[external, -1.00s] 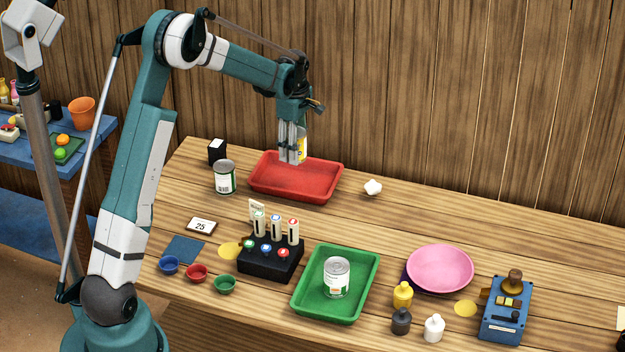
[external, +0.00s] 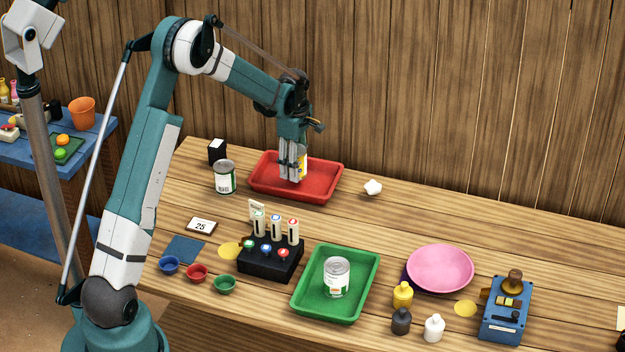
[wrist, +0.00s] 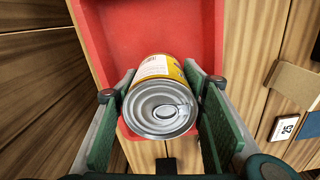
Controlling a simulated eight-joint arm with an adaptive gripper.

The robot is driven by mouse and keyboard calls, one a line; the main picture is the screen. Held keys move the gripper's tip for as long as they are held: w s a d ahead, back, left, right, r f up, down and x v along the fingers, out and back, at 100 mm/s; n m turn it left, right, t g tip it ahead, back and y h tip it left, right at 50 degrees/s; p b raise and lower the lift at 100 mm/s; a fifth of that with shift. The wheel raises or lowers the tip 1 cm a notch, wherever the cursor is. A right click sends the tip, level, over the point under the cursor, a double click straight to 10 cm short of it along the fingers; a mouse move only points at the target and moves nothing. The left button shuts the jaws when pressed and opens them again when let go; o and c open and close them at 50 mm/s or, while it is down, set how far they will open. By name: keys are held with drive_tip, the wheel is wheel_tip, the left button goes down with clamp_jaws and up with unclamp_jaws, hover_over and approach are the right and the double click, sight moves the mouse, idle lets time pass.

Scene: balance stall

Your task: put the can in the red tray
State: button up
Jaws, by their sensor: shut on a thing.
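My gripper (external: 292,172) is shut on a can with a yellow and white label (wrist: 160,100). In the wrist view the can lies between the two green finger pads, its silver lid toward the camera. In the external view the can (external: 302,163) is mostly hidden behind my fingers. The red tray (external: 326,190) is directly below, and my fingertips are low over or inside it. The tray also shows behind the can in the wrist view (wrist: 190,30). I cannot tell whether the can touches the tray floor.
A green-labelled can (external: 225,178) stands just left of the red tray. Another can (external: 337,277) stands in the green tray (external: 306,304) in front. A black rack (external: 268,262) with upright tubes, a white lump (external: 373,187) and a pink plate (external: 440,268) are on the table.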

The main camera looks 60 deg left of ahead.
drive_tip(key=shift+f, duration=1.55)
drive_tip(key=shift+f+b, duration=0.15)
drive_tip(key=shift+b, duration=0.15)
drive_tip(key=o, duration=1)
drive_tip(key=shift+o, duration=0.2)
wheel_tip(320, 180, up, 12)
drive_tip(key=shift+r+p, duration=0.2)
drive_tip(key=shift+p, duration=0.55)
drive_tip(key=shift+d, duration=0.1)
